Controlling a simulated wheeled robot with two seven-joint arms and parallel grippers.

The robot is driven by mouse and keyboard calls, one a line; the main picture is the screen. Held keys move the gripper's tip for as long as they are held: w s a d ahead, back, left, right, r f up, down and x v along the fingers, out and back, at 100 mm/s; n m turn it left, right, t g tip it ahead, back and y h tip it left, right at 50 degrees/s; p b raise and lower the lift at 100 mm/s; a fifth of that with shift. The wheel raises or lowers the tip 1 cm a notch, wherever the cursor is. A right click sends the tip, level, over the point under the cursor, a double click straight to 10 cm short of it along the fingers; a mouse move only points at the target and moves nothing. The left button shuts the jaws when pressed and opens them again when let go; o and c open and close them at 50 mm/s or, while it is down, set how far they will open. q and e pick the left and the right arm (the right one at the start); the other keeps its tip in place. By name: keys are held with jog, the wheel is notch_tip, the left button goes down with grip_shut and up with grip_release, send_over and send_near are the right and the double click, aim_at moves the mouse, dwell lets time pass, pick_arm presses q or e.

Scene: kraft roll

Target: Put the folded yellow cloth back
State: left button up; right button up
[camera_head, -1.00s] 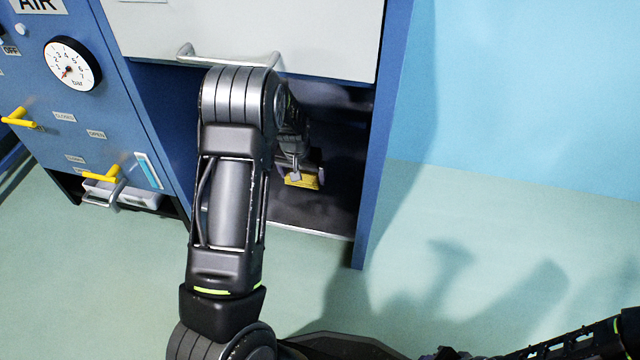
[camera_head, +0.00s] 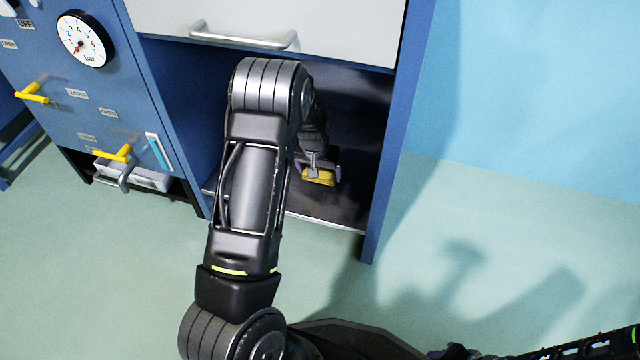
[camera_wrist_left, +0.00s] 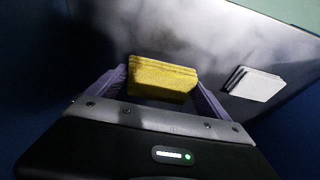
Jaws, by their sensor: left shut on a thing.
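The folded yellow cloth (camera_head: 318,178) is a small stack of layers, seen inside the dark open bay of the blue cabinet. My left gripper (camera_head: 320,168) reaches into the bay and is shut on the cloth. In the left wrist view the cloth (camera_wrist_left: 163,77) sits between the two purple-grey fingers of my left gripper (camera_wrist_left: 161,88). The bay's dark floor (camera_head: 340,205) lies below it; I cannot tell whether the cloth touches it.
A folded white cloth (camera_wrist_left: 255,84) lies on the bay floor to the right in the left wrist view. A pale drawer front (camera_head: 270,25) with a handle hangs above the bay. Blue side walls (camera_head: 395,150) bound it. Yellow valve handles (camera_head: 114,155) stick out at left.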

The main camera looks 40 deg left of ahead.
aim_at(320, 190)
pick_arm(q)
notch_tip(320, 190, down, 5)
jog(key=b, duration=0.2)
jog(key=shift+b, duration=0.35)
jog(key=o, duration=1.1)
jog(key=shift+c, duration=0.2)
jog(key=p+v, duration=0.6)
jog(key=v, duration=0.6)
